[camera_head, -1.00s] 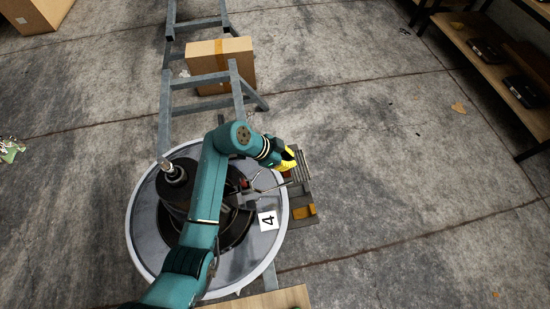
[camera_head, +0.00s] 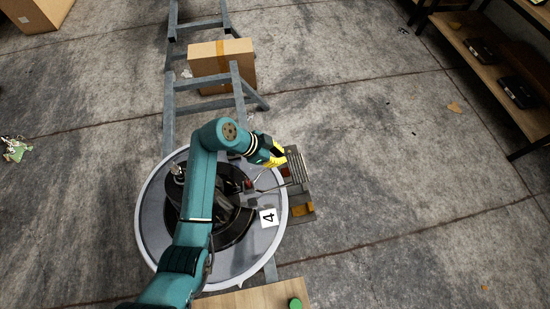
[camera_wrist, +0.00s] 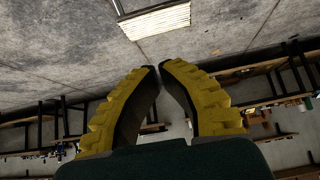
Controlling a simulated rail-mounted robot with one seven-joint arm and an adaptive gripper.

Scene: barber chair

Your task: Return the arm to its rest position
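My teal arm reaches up the picture in the head view over a round grey base with a pale rim (camera_head: 146,239), hiding part of it. My gripper (camera_head: 281,158), with yellow fingers, hangs at the upper right of that base, just left of a grey slatted plate (camera_head: 298,169). In the wrist view my gripper's fingertips (camera_wrist: 157,67) come together with only a thin gap between them, and no object shows between them. The barber chair's seat cannot be made out.
A cardboard box (camera_head: 207,62) stands by a grey metal frame (camera_head: 168,110) above the base. A shelf (camera_head: 489,72) with dark items is at the upper right. A wooden board (camera_head: 245,300) lies at the bottom edge.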

